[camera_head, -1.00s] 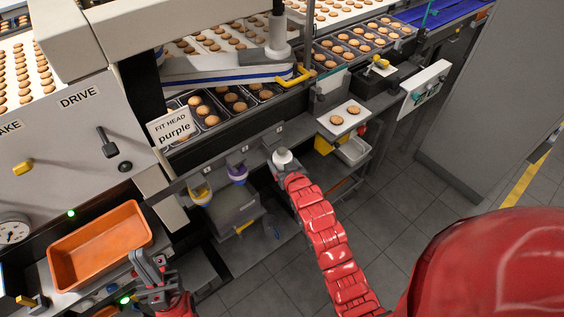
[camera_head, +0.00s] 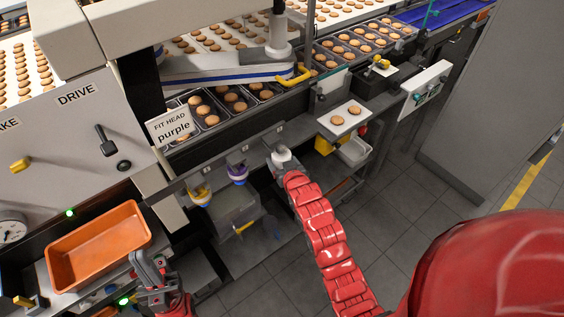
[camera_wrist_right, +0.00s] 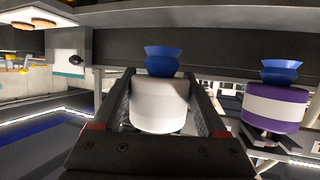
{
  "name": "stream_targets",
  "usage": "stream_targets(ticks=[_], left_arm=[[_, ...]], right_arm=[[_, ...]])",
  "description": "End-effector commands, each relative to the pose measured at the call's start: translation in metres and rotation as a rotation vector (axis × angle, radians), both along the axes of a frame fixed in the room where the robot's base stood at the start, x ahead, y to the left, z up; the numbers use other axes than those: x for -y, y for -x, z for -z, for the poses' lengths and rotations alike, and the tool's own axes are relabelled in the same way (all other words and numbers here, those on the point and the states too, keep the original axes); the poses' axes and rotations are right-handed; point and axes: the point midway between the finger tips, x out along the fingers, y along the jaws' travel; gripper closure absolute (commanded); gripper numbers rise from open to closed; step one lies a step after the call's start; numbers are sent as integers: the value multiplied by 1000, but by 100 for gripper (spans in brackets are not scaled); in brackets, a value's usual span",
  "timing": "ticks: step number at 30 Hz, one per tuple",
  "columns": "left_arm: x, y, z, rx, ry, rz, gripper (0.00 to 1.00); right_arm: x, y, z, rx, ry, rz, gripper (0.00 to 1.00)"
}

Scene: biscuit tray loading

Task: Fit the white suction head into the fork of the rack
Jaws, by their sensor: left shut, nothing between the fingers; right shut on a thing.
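The white suction head (camera_head: 282,154) is between the fingers of my right gripper (camera_head: 280,161), at the right part of the rack rail (camera_head: 215,163). In the right wrist view the white head (camera_wrist_right: 159,104) is upright in the picture, its blue cup (camera_wrist_right: 161,62) above, with a finger on each side. My right gripper (camera_wrist_right: 160,118) is shut on it. The head view shows it close by a rack fork; I cannot tell whether it sits inside. A purple head (camera_head: 238,173) and a yellow head (camera_head: 200,195) hang on the rack to the left. My left gripper (camera_head: 148,268) is shut and empty.
The purple head also shows in the right wrist view (camera_wrist_right: 276,107), close to the right finger. A sign (camera_head: 171,127) reads "FIT HEAD purple". An orange tray (camera_head: 97,250) lies by my left gripper. A white plate (camera_head: 343,119) with biscuits is right of the rack.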

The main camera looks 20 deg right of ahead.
Motion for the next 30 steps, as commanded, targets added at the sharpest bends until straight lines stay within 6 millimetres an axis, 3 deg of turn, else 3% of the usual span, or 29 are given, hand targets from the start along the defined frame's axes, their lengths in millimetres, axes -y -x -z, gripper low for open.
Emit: stream_targets(ticks=[30], left_arm=[[0,0,14,0,0,0,100]], right_arm=[[-9,-24,-1,2,1,-1,100]])
